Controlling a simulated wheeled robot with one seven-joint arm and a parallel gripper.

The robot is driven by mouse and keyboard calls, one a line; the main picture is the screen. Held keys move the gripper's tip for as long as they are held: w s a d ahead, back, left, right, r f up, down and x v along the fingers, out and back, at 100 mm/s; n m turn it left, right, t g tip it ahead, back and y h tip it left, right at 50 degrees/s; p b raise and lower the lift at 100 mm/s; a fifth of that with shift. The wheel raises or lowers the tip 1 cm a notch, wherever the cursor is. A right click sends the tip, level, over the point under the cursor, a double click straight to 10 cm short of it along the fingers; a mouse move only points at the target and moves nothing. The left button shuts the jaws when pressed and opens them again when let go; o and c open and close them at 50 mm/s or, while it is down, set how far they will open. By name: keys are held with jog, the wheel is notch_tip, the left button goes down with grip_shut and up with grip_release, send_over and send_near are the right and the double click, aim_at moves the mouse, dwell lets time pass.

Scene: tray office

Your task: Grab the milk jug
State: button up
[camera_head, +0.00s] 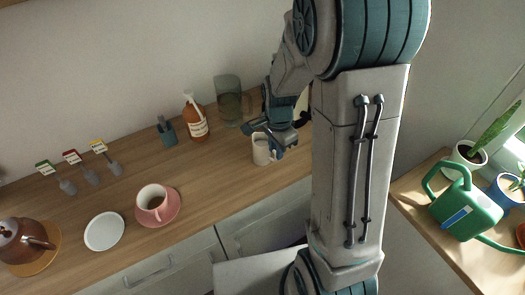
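The milk jug appears to be the small white vessel (261,153) on the wooden counter, right of centre. My gripper (274,141) is right at it, with its dark blue-grey fingers over the jug's upper right side. The fingers hide part of the jug's rim and right side. The jug looks upright on the counter. I cannot tell whether the fingers touch it or are closed on it.
Behind stand a smoky glass pitcher (229,101), an orange-brown bottle (195,118) and a teal holder (167,135). Left are a pink cup (152,198) on a saucer (174,207), a white plate (104,232) and a brown teapot (22,243). A green watering can (468,210) stands right.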

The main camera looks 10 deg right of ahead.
jog(key=shift+f, duration=2.6)
grip_shut()
jog(key=shift+r, duration=0.2)
